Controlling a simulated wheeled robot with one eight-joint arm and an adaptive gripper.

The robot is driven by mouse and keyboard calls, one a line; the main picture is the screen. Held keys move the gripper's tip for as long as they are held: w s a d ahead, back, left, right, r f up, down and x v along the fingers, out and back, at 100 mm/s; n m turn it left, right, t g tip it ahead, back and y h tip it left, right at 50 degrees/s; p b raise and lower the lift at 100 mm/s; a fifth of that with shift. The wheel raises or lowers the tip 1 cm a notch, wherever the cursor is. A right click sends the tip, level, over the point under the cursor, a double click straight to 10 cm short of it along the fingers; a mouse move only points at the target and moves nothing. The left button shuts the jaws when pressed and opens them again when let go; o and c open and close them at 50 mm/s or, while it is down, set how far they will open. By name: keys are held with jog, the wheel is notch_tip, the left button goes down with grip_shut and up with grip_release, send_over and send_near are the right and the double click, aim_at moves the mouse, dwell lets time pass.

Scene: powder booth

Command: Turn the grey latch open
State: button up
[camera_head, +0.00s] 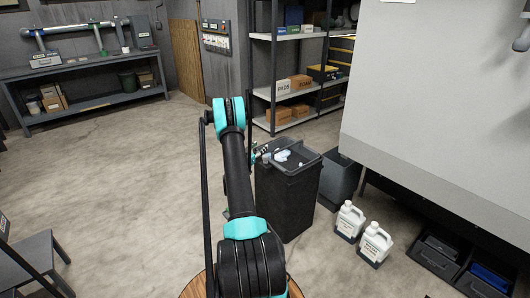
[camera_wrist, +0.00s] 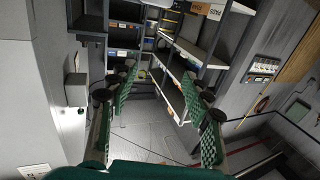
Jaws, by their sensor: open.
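My gripper (camera_wrist: 160,76) is open and empty in the wrist view, with its green-padded fingers spread apart and a gap of open air and floor between them. I cannot make out a grey latch with certainty. A grey rounded fitting (camera_head: 522,40) is cut off at the right edge of the head view, on the large pale panel. A small light-grey box (camera_wrist: 76,88) is on the wall left of my gripper in the wrist view. Neither touches my fingers. My gripper does not show clearly in the head view, where my arm stands in the middle.
A black bin (camera_head: 288,195) with items on top stands right of my arm. Two white jugs (camera_head: 362,232) sit on the floor below the large pale panel (camera_head: 440,90). Shelving (camera_head: 290,36) stands behind, a workbench (camera_head: 90,72) at the back left. The left floor is mostly clear.

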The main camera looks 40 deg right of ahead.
jog(key=s+a+f+m+g+h, duration=0.25)
jog(key=a+f+g, duration=0.35)
jog(key=a, duration=0.7)
jog(key=t, duration=0.1)
send_near(265, 156)
jog(key=shift+m+y, duration=0.45)
jog(key=d, duration=0.3)
jog(key=w+d, duration=0.1)
jog(key=d, duration=0.6)
jog(key=shift+w+r, duration=0.2)
